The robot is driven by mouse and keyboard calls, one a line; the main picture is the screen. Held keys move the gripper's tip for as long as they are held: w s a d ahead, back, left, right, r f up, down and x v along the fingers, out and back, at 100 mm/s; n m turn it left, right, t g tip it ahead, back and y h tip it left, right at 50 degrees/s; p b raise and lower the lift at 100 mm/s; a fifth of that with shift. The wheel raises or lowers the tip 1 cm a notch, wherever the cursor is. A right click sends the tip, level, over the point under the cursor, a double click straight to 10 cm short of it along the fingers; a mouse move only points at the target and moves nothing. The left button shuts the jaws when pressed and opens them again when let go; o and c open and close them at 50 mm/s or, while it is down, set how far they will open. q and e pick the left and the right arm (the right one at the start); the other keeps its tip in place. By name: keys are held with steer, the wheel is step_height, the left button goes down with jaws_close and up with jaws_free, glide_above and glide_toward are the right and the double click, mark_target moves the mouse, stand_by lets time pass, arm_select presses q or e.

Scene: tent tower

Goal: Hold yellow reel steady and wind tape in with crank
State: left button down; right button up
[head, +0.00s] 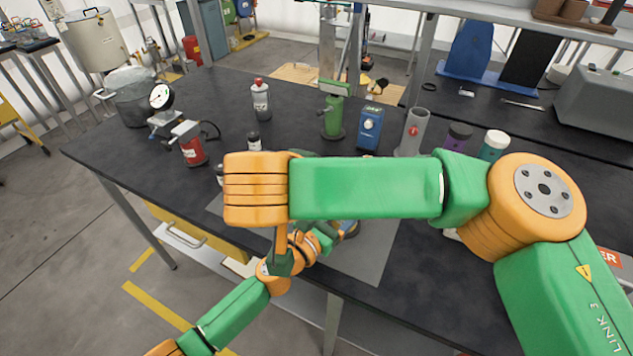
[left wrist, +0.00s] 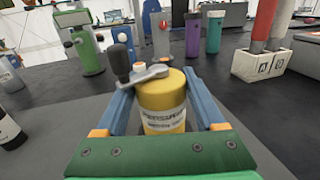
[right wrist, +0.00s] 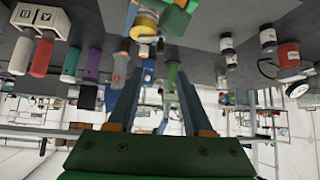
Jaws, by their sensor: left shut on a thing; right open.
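The yellow reel (left wrist: 162,98) stands upright in the left wrist view, with a pale label. Its grey crank (left wrist: 148,74) lies across the top, and the black knob (left wrist: 119,62) sticks up at the left. My left gripper (left wrist: 160,86) is shut on the reel, one blue finger on each side. In the right wrist view, which is upside down, the reel (right wrist: 143,27) is at the top edge. My right gripper (right wrist: 157,80) is open and empty, apart from the reel and crank. In the head view my right arm hides the reel. I see no tape clearly.
On the dark table (head: 110,150) stand a green device (head: 333,118), a blue box (head: 370,127), a grey cylinder (head: 413,132), several bottles and a gauge stand (head: 163,112). A grey mat (head: 372,255) lies at the front.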

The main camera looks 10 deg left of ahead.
steer(key=a+m+g+y, duration=0.1)
steer(key=s+a+m+g+y, duration=0.1)
steer(key=y, duration=0.1)
steer(key=a+m+g+y, duration=0.1)
steer(key=m, duration=0.1)
steer(key=shift+s+a+r+y, duration=0.1)
steer(key=shift+s+r+y, duration=0.25)
steer(key=shift+r+y, duration=0.05)
steer(key=s+a+f+m+g+y, duration=0.2)
steer(key=s+m+g+y, duration=0.45)
steer(key=m, duration=0.45)
steer(key=w+d+f+n+t+y, duration=0.1)
steer(key=w+d+f+n+t, duration=0.3)
steer(key=n, duration=0.5)
steer(key=w+d+f+n+t+y, duration=0.15)
steer(key=d+n+t, duration=0.25)
steer(key=d+n, duration=0.4)
steer(key=w+d+f+n+t+y, duration=0.2)
steer(key=w+d+n+t, duration=0.2)
steer(key=n, duration=0.6)
steer(key=x, duration=0.8)
steer(key=f+x, duration=0.1)
steer(key=x, duration=0.2)
steer(key=shift+w+a, duration=0.2)
steer(key=shift+a, duration=0.15)
jaws_close()
